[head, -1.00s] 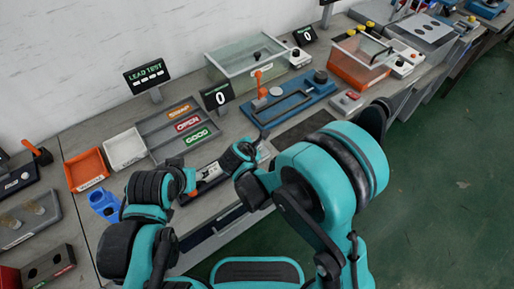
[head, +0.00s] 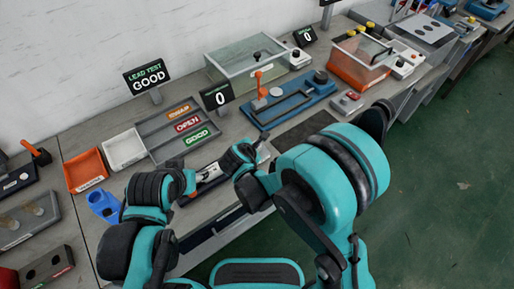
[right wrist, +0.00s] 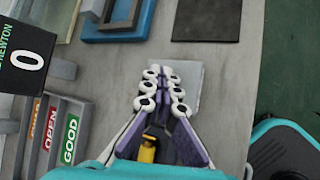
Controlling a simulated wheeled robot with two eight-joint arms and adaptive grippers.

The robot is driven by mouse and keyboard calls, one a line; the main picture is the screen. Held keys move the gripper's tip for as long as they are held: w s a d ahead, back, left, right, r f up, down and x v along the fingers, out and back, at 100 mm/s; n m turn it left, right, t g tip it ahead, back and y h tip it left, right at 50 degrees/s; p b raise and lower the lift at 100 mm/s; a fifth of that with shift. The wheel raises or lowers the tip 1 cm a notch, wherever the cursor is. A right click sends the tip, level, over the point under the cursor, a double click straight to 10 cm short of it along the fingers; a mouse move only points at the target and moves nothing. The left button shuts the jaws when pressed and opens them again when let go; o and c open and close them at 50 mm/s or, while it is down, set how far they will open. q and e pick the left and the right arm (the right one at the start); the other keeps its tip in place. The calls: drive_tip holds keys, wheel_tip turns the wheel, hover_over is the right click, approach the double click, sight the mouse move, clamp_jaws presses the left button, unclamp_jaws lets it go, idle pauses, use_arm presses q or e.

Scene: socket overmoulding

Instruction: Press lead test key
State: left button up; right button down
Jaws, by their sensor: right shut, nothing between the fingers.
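The lead test display (head: 147,76) stands at the back of the bench and reads GOOD. My right gripper (head: 260,146) is low over the bench, right of the tray with the SWAP, OPEN and GOOD lanes (head: 186,126). In the right wrist view my right gripper (right wrist: 164,72) is shut and empty, its fingertips over a small pale grey plate (right wrist: 187,88). The lead test key cannot be made out; the gripper may hide it. My left gripper (head: 208,174) is near the bench front, small and partly hidden, so its jaws cannot be read.
A blue fixture with an orange lever (head: 288,105) and a dark mat (head: 305,128) lie to the right. An orange bin (head: 84,171), a white bin (head: 125,150) and a blue holder (head: 104,204) are left.

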drive_tip(key=shift+r+p, duration=0.5)
drive_tip(key=shift+r, duration=0.3)
wheel_tip(320, 180, up, 5)
drive_tip(key=p, duration=0.3)
drive_tip(key=shift+p, duration=0.35)
idle(0.4)
